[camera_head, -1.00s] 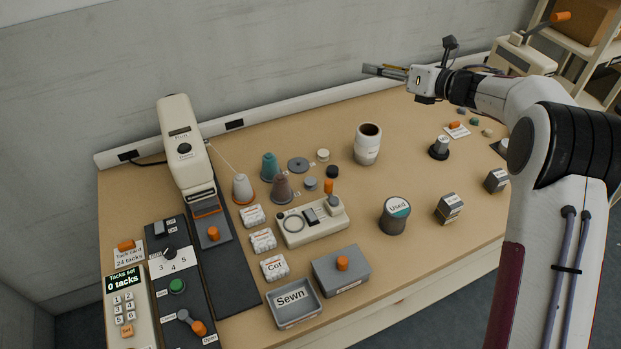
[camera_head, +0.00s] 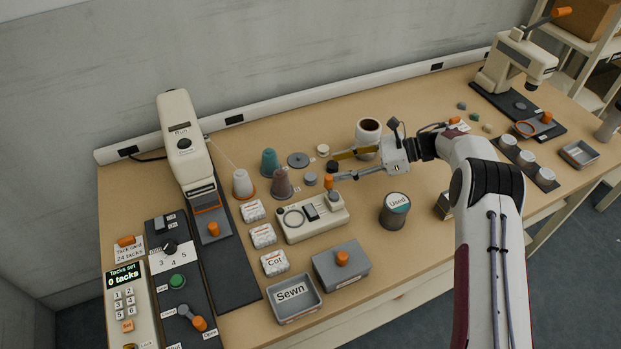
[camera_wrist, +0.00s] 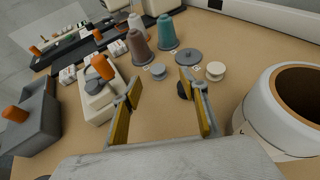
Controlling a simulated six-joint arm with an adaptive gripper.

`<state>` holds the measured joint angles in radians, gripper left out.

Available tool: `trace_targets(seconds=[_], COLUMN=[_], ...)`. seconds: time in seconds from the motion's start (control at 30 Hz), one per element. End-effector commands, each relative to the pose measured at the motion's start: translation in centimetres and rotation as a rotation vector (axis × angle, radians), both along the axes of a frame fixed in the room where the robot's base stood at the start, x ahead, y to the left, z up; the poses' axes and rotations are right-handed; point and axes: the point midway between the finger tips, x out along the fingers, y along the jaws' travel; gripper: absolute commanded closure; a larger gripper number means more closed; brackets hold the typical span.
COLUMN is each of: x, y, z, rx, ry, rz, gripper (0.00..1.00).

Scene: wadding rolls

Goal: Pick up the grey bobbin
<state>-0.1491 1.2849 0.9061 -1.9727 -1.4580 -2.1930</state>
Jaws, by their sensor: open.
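The grey bobbin (camera_head: 310,179) is a small, low grey cylinder on the table, behind the cream tester box. In the wrist view the grey bobbin (camera_wrist: 158,71) shows ahead, in the gap between my fingertips. My gripper (camera_head: 335,166) is open and empty, to the right of the bobbin and apart from it. In the wrist view my gripper (camera_wrist: 162,88) shows its two yellow-padded fingers spread. A black bobbin (camera_head: 332,166) appears by my fingertips; in the wrist view it is partly hidden behind the right finger.
A dark grey disc (camera_head: 298,160) and a cream bobbin (camera_head: 323,150) lie behind the grey bobbin. Brown (camera_head: 281,184) and teal (camera_head: 269,163) cones stand left. The cream box (camera_head: 311,218) with an orange knob is in front. A mug (camera_head: 368,138) stands close to my gripper.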

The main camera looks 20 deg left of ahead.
Motion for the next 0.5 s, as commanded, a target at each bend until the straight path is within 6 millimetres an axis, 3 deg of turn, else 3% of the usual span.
trace_targets(seconds=[0.5], x=[-0.57], y=[0.2], z=[-0.69], rx=[0.0], ry=[-0.004], rz=[0.023], gripper=[0.57])
